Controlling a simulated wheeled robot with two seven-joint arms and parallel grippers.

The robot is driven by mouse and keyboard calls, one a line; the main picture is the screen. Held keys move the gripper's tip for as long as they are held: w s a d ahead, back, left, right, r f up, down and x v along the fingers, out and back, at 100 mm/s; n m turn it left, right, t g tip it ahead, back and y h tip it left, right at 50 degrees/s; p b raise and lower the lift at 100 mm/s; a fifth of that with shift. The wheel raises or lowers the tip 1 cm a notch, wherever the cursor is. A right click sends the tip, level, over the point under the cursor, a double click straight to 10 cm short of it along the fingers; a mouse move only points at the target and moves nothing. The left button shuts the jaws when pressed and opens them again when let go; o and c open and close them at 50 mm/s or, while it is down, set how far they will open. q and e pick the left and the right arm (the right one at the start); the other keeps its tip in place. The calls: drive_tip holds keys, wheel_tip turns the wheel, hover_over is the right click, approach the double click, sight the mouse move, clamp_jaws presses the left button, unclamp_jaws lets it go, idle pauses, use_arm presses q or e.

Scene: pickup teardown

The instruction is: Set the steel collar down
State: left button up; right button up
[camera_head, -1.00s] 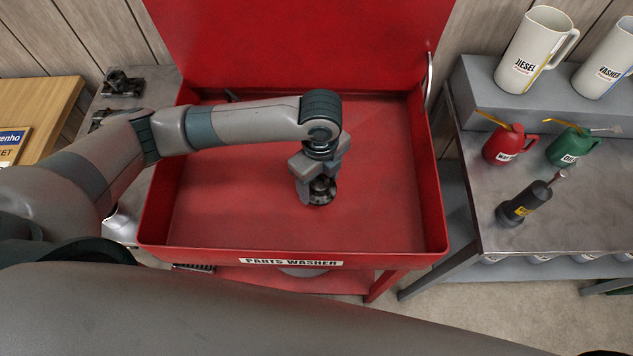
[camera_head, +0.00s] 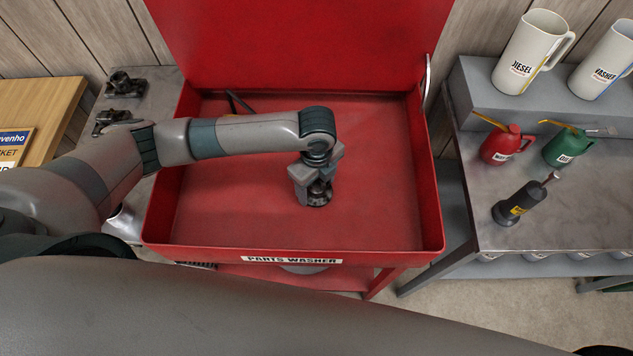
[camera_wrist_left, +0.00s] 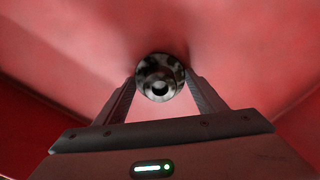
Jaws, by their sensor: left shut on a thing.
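The steel collar (camera_head: 318,193) is a small dark metal ring-like part with a bore, low in the red parts washer basin (camera_head: 250,215). My left gripper (camera_head: 316,184) points down over the basin and is shut on the collar. In the left wrist view the collar (camera_wrist_left: 160,77) sits between the two fingertips (camera_wrist_left: 160,85), with red basin floor behind it. I cannot tell whether its underside touches the floor. My right gripper is not in view.
The basin's raised red walls (camera_head: 427,175) surround the gripper, with free floor around it. A dark tool (camera_head: 238,102) lies at the back left. Dark metal parts (camera_head: 125,84) lie on a bench at left.

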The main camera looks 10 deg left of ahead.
sight(317, 185)
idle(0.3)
use_arm(q)
drive_tip(key=o, duration=1.4)
drive_tip(key=shift+f, duration=0.1)
wheel_tip(317, 185, up, 12)
drive_tip(key=b, duration=0.3)
